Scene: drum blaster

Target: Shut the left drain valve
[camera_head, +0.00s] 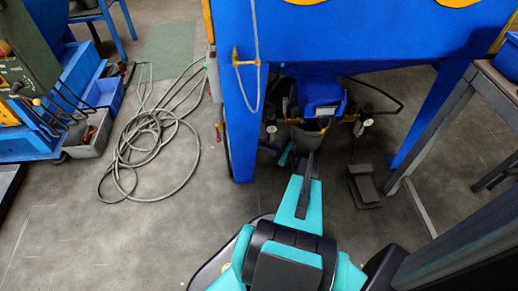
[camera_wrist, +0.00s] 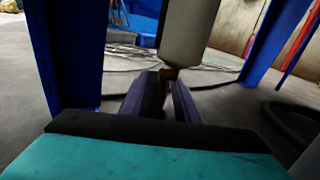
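In the wrist view, a pale grey cylinder (camera_wrist: 187,32) hangs upright in front of my gripper. My gripper and arm hide part of that area.
Blue cabinet legs stand left (camera_head: 238,125) and right (camera_head: 430,115) of my arm. A dark foot pedal (camera_head: 363,187) lies on the floor to the right. A grey-topped bench (camera_head: 495,85) stands further right. A coiled hose (camera_head: 150,150) lies on the floor at left.

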